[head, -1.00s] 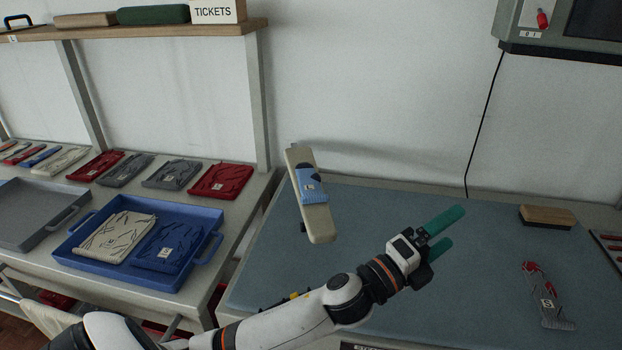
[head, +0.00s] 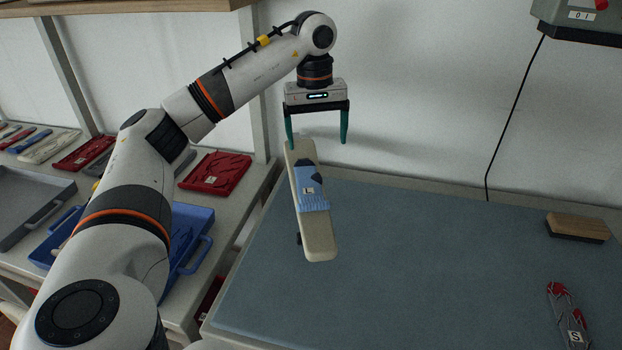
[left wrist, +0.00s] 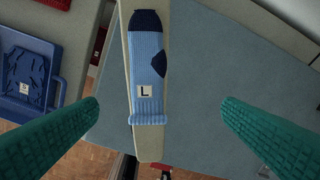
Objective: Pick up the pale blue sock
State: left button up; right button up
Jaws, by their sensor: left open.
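The pale blue sock (head: 312,190) has dark navy patches and a white tag marked L. It is on a long cream board (head: 320,238) that stands out over the left end of the blue-grey worktop. In the left wrist view the sock (left wrist: 148,70) runs along the board, with a navy toe at the top and a ribbed cuff lower down. My left gripper (head: 318,142) points down above and behind the top end of the board. Its green fingers are wide apart and empty, and in the left wrist view they lie either side of the sock without touching it. My right gripper is not seen.
The worktop (head: 420,240) is mostly clear. A wooden brush (head: 577,228) and a red and grey sock tagged S (head: 568,312) lie at its right. Left of it, a bench holds a blue tray (head: 196,240), a grey tray (head: 30,205) and several folded garments.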

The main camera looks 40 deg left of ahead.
pick_arm(q)
jog(key=a, duration=0.2)
send_over(309, 184)
jog(key=shift+y, duration=0.3)
notch_tip(309, 184, down, 6)
jog(key=shift+r+p, duration=0.2)
jog(key=shift+p, duration=0.1)
notch_tip(309, 184, down, 5)
jog(key=shift+s+r+p, duration=0.1)
jog(key=shift+r+p, duration=0.05)
jog(key=shift+p, duration=0.7)
jog(key=shift+f, duration=0.45)
jog(key=shift+c, duration=0.3)
jog(key=c, duration=1)
